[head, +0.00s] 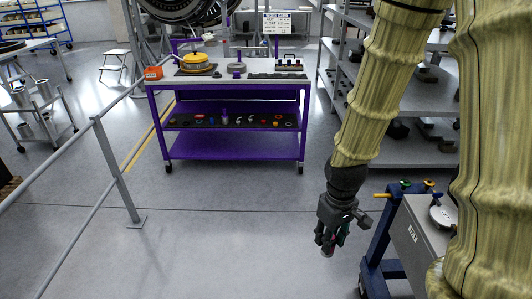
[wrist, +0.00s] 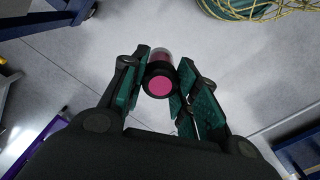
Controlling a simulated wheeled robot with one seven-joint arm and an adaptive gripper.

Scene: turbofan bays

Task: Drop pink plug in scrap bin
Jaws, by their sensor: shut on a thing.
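The pink plug (wrist: 160,86) is a short cylinder with a pink end face and a dark rim. My gripper (wrist: 160,92) is shut on it, with the green-padded fingers on either side of it. In the head view, my gripper (head: 328,240) hangs pointing down over open grey floor, with a small bit of the plug (head: 331,238) showing between the fingers. I cannot make out a scrap bin for certain in either view.
A purple workbench (head: 235,147) with parts on its top and lower shelf stands ahead. A blue cart (head: 379,241) with a grey top box is close right of my gripper. Grey shelving (head: 420,150) stands behind it. A handrail (head: 108,160) runs at left. The middle floor is clear.

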